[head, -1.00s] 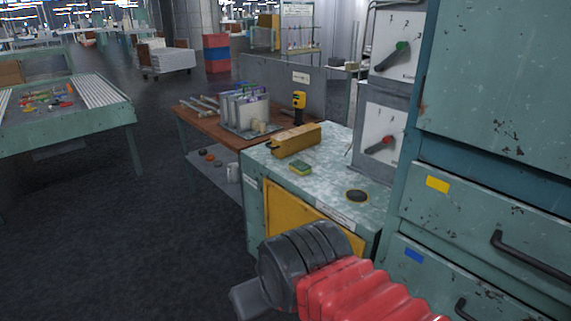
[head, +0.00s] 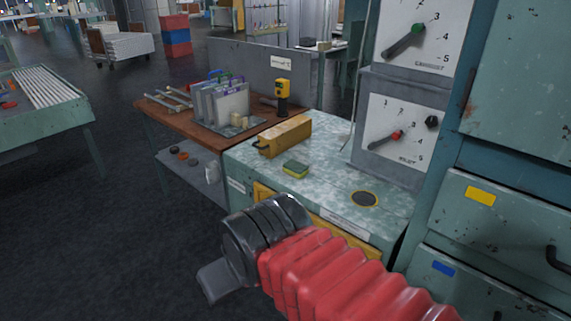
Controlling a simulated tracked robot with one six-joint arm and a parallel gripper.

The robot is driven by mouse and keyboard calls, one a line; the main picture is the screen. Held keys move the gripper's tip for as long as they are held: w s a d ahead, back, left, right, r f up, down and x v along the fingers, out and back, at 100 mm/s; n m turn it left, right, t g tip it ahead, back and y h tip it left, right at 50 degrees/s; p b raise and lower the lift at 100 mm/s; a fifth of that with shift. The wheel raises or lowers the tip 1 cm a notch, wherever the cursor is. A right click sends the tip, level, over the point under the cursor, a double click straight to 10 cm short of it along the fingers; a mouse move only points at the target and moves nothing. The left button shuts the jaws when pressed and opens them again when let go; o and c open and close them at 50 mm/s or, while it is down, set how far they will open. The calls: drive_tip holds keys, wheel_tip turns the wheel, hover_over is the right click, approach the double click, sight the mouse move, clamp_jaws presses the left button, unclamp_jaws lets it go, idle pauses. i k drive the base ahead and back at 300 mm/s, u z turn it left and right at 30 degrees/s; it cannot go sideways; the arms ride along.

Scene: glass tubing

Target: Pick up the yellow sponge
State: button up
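The yellow sponge (head: 295,169) is small, with a dark green top face and a yellow side. It lies on the mottled grey-green top of a metal cabinet (head: 330,190), in front of a yellow toolbox. My arm, with its red bellows sleeve and dark joint, reaches in from the lower right. At its left end a grey part that may belong to my gripper (head: 219,281) shows below and left of the sponge, well apart from it. The fingertips cannot be made out.
The yellow toolbox (head: 285,137) stands just behind the sponge. A round black disc with a yellow rim (head: 365,199) lies to the right. Dial panels (head: 395,135) and a drawer cabinet (head: 500,225) bound the right side. A wooden bench (head: 165,118) with racks adjoins at left.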

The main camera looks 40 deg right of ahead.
sight(293, 168)
drive_tip(key=z, duration=0.25)
drive_tip(key=i, duration=1.5)
drive_tip(key=z, duration=0.25)
